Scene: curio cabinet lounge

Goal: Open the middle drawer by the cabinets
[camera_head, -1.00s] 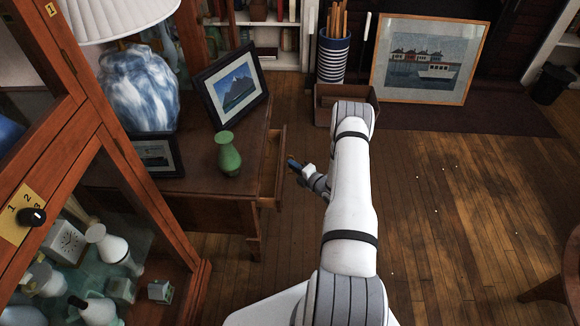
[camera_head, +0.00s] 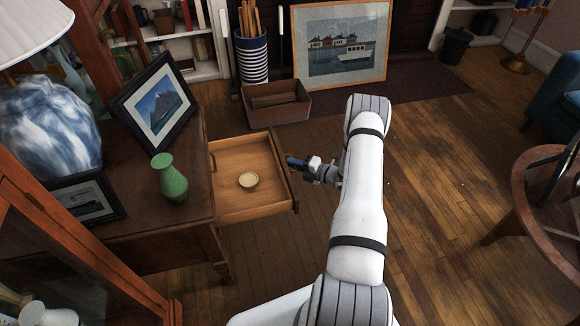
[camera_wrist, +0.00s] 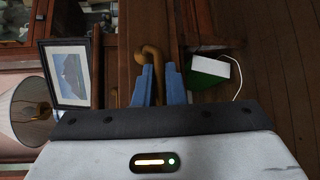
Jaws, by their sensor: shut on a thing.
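The drawer (camera_head: 243,209) of the dark wooden table (camera_head: 150,225) is pulled well out in the head view. A small round cream-coloured dish (camera_head: 248,180) lies inside it. My gripper (camera_head: 292,162) is at the drawer's front, on its right side. In the wrist view, the two blue fingers of my gripper (camera_wrist: 160,88) are on either side of a curved brass handle (camera_wrist: 152,56) and closed on it. The handle is mostly hidden in the head view.
A green vase (camera_head: 170,178), a framed mountain picture (camera_head: 157,105) and a blue-white lamp (camera_head: 48,130) stand on the table. An empty brown box (camera_head: 276,104) is on the floor behind the drawer. Wooden floor is free to the right; a round table (camera_head: 535,205) stands at far right.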

